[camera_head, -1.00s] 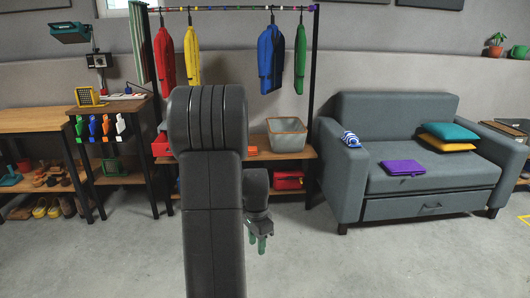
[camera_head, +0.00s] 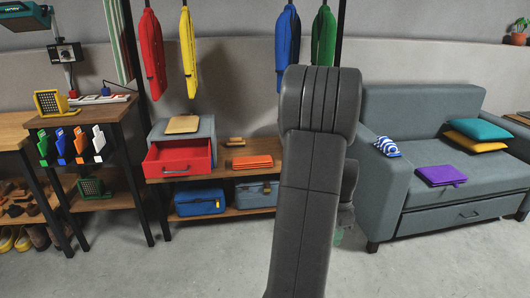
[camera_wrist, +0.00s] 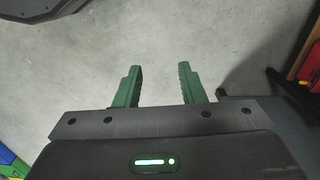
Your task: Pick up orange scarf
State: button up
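The orange scarf (camera_head: 252,162) lies folded flat on the wooden shelf (camera_head: 226,172) under the clothes rail, just right of the open red drawer. It is clear of my arm in the head view. It is not seen in the wrist view. My gripper (camera_wrist: 162,84) points down over bare floor, its two green fingers apart with nothing between them. In the head view my gripper is mostly hidden behind my arm, low and to the right of the scarf.
A grey box with an open red drawer (camera_head: 180,158) stands left of the scarf. A small wooden brush-like item (camera_head: 236,142) lies behind it. Blue cases (camera_head: 199,202) sit on the lower shelf. The grey sofa (camera_head: 430,215) is at right. The floor in front is clear.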

aim_at(250, 162)
jog(key=i+j+z, duration=0.2)
jog(key=i+j, duration=1.9)
jog(key=k+j, duration=0.05)
jog(key=j, duration=0.05)
